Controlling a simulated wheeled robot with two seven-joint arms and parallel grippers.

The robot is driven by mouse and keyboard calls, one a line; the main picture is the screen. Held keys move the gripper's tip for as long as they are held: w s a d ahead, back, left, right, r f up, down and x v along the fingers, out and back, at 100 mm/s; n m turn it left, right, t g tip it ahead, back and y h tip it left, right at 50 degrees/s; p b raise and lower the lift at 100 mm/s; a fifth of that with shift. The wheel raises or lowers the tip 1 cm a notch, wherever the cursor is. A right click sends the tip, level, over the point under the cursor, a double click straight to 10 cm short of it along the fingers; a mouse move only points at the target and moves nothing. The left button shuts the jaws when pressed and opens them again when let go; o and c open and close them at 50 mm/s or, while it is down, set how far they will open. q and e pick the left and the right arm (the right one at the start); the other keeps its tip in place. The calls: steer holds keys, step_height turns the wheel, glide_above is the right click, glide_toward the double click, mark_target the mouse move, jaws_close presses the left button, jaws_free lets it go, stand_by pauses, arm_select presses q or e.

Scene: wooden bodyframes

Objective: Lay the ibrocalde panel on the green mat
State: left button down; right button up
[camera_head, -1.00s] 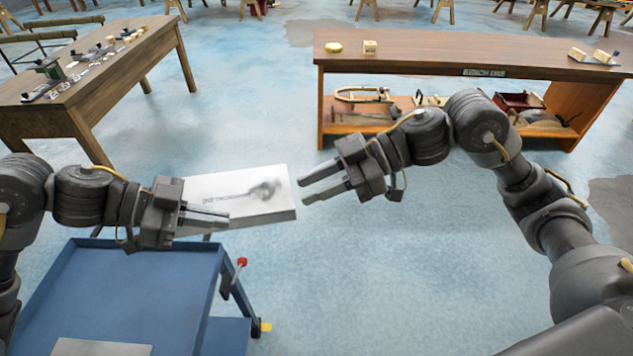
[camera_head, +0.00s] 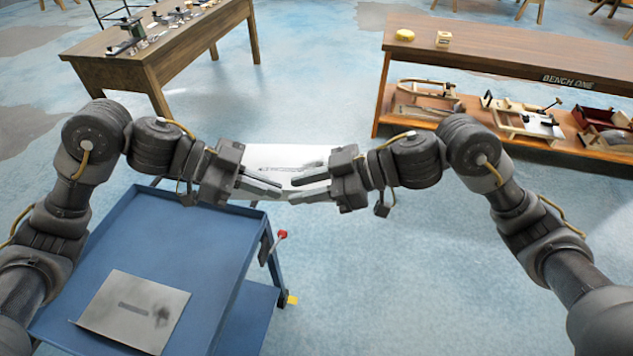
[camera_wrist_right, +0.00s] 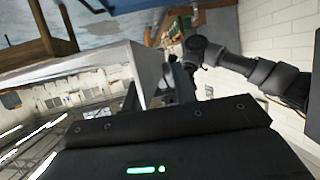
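A pale grey panel (camera_head: 133,310) with a dark label and a dark smudge lies flat on the blue cart (camera_head: 185,235). A white slab (camera_head: 270,158) with small print and a smudge is behind the grippers, partly covered by them. Its print is too small to read, so I cannot tell which is the ibrocalde panel. No green mat is in view.
A wooden table (camera_head: 165,58) with small tools stands at the upper left. A wooden bench (camera_head: 480,50) marked BENCH ONE stands at the upper right, with wooden items on its lower shelf. The cart has a red-knobbed lever (camera_head: 282,234). Blue floor on the right is clear.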

jaws_close()
arm_select(q)
steer(key=c, duration=2.1)
jaws_free()
steer(key=shift+c, duration=0.2)
steer(key=o, duration=0.5)
steer(key=shift+o, duration=0.2)
steer(key=shift+a, duration=0.1)
